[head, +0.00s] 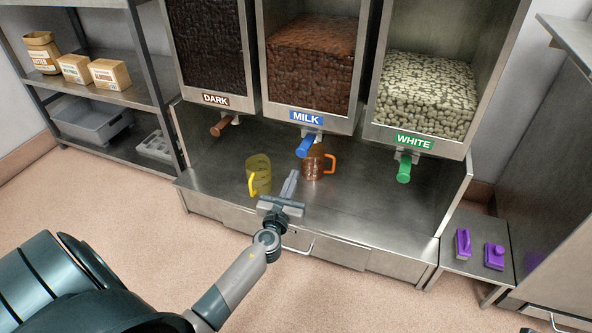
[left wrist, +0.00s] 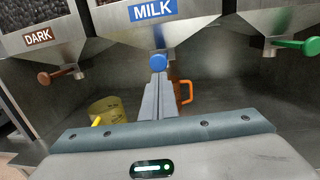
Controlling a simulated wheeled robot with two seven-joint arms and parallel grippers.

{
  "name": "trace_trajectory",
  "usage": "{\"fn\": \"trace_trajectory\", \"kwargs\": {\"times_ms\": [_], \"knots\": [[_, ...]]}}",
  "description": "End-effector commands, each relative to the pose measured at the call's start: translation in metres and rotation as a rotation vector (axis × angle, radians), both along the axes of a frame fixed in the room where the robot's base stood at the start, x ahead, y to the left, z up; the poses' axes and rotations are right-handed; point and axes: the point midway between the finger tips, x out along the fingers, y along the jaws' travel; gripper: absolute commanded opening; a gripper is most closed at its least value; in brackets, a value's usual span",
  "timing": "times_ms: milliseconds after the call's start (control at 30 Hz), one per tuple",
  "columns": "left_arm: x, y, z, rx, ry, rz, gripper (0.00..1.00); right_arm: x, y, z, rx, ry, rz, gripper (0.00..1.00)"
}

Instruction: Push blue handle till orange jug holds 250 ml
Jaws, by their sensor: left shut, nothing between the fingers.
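The blue handle (head: 306,146) hangs under the middle bin, marked MILK. In the left wrist view the blue handle (left wrist: 158,62) shows just beyond my fingertips. The orange jug (head: 312,170), see-through with an orange handle, stands on the steel counter below it. Brown shows in the jug, but I cannot read its level. In the left wrist view the orange jug (left wrist: 184,92) is partly hidden behind my fingers. My left gripper (head: 292,174) is shut and empty, in front of the blue handle and left of the jug. A small gap shows in the head view. My right gripper is out of view.
A yellow jug (head: 259,175) stands left of my gripper on the counter (head: 370,210). A brown handle (head: 220,127) under DARK and a green handle (head: 404,170) under WHITE flank the blue one. Purple tools (head: 463,243) lie on a side stand.

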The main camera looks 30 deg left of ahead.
Motion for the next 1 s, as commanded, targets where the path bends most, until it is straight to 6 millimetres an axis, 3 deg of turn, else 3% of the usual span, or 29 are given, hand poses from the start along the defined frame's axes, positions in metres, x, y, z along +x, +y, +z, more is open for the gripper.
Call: {"fn": "trace_trajectory", "kwargs": {"times_ms": [100, 300, 1000], "knots": [[-0.018, -0.007, 0.0, -0.001, 0.001, -0.001, 0.0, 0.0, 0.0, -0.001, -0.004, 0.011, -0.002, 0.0], [-0.035, -0.012, -0.002, -0.001, 0.001, 0.0, 0.0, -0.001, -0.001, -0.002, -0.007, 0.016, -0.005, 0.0], [-0.038, -0.013, -0.002, -0.001, 0.0, 0.0, 0.0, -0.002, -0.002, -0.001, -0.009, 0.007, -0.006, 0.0]]}}
